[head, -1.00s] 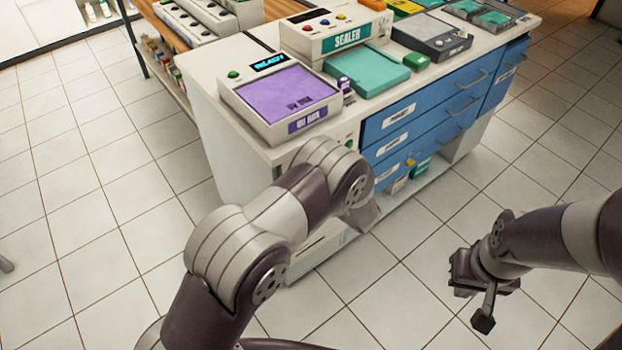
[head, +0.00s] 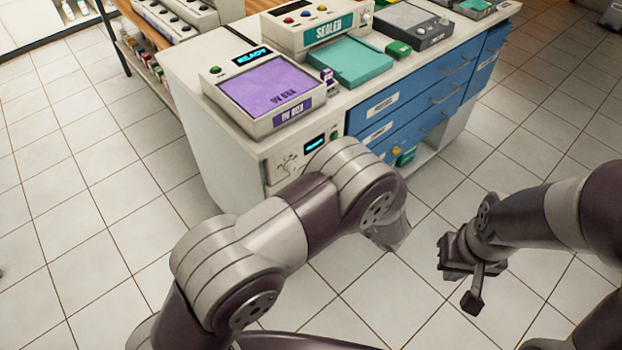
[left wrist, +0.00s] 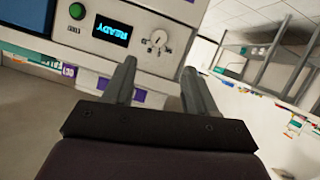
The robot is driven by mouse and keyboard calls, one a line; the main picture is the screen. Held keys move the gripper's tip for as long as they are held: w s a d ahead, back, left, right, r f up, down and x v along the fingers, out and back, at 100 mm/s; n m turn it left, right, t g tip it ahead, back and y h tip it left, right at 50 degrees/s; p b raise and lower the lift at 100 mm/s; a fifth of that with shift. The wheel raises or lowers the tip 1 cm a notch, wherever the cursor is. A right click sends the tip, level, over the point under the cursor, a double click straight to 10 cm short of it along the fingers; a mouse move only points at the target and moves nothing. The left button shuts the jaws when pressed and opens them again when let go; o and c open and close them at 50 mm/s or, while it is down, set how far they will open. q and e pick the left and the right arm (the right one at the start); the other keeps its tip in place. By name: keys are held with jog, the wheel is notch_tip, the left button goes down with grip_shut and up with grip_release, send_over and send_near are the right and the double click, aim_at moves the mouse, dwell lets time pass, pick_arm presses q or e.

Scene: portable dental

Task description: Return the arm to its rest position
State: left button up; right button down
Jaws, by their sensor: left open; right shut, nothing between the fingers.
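My left arm (head: 300,220) comes in from the left in the head view, bent in front of the blue-drawered cabinet (head: 225,175). Its gripper is mostly hidden behind the arm there. In the left wrist view my left gripper (left wrist: 158,85) is open and empty, its two fingers apart, facing a panel with a READY display (left wrist: 111,31), a green button (left wrist: 77,11) and a round dial (left wrist: 158,40). My right gripper (head: 470,285) is shut and empty, hanging low over the tiled floor at the right of the head view, apart from the cabinet.
The cabinet top holds a purple-topped UV box (head: 268,92), a sealer (head: 318,28), a teal pad (head: 350,62) and a grey device (head: 412,25). A wooden shelf unit (head: 140,50) stands behind at left. The tiled floor (head: 75,230) is clear at left.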

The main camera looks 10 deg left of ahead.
pick_arm(q)
jog(key=shift+s+d+r, duration=0.15)
jog(key=shift+s+d, duration=0.15)
